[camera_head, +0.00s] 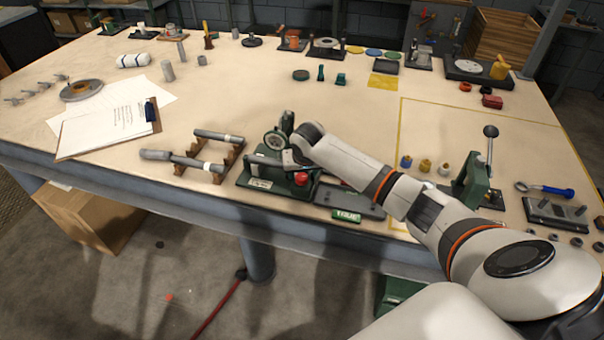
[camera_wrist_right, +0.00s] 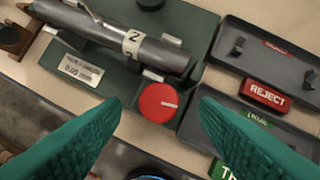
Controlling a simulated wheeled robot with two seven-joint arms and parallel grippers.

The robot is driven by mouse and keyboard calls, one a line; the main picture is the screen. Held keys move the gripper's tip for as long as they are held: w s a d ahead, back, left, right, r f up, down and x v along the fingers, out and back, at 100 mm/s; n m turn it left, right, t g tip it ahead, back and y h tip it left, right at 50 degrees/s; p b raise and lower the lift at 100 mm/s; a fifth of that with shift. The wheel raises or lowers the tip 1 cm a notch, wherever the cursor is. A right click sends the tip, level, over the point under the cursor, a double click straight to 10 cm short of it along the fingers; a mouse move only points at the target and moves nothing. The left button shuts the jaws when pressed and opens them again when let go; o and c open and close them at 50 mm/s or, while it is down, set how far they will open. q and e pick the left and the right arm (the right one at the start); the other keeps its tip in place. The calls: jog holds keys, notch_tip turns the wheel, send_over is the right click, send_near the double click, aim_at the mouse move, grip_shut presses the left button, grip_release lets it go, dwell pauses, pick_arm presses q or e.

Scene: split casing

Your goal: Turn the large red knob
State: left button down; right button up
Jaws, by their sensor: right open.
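The large red knob (camera_head: 301,179) sits on the front right of a green gauge base (camera_head: 262,183) near the table's front edge. In the right wrist view the red knob (camera_wrist_right: 158,103) shows a pale line pointing right. My right gripper (camera_wrist_right: 158,112) is open, its two green fingers apart on either side of the knob in that view. I cannot tell whether they touch it; they look clear of it. In the head view my right arm's wrist (camera_head: 308,140) is over the gauge base and hides part of it. My left gripper is not in view.
A grey shaft (camera_wrist_right: 120,38) lies across the base beside a label plate (camera_wrist_right: 82,70). Grey trays (camera_wrist_right: 265,60) with a red REJECT sign (camera_wrist_right: 264,96) stand right of the base. More shafts rest on a brown rack (camera_head: 200,174) to its left.

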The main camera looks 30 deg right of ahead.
aim_at(302, 179)
jog(key=shift+x, duration=1.3)
jog(key=shift+c, duration=0.3)
jog(key=c, duration=0.9)
jog(key=shift+a+r+m+h+p, duration=0.15)
jog(key=shift+m+h+p, duration=0.15)
jog(key=shift+m+p, duration=0.6)
jog(key=shift+m+g+h+p, duration=0.4)
jog(key=shift+m+p, duration=0.55)
jog(key=shift+m, duration=0.15)
jog(key=shift+w+m+g+p, duration=0.15)
jog(key=shift+m+g+p, duration=0.2)
jog(key=shift+m, duration=0.85)
jog(key=shift+m+g+h, duration=0.45)
jog(key=shift+m+h, duration=0.05)
jog(key=shift+m, duration=0.7)
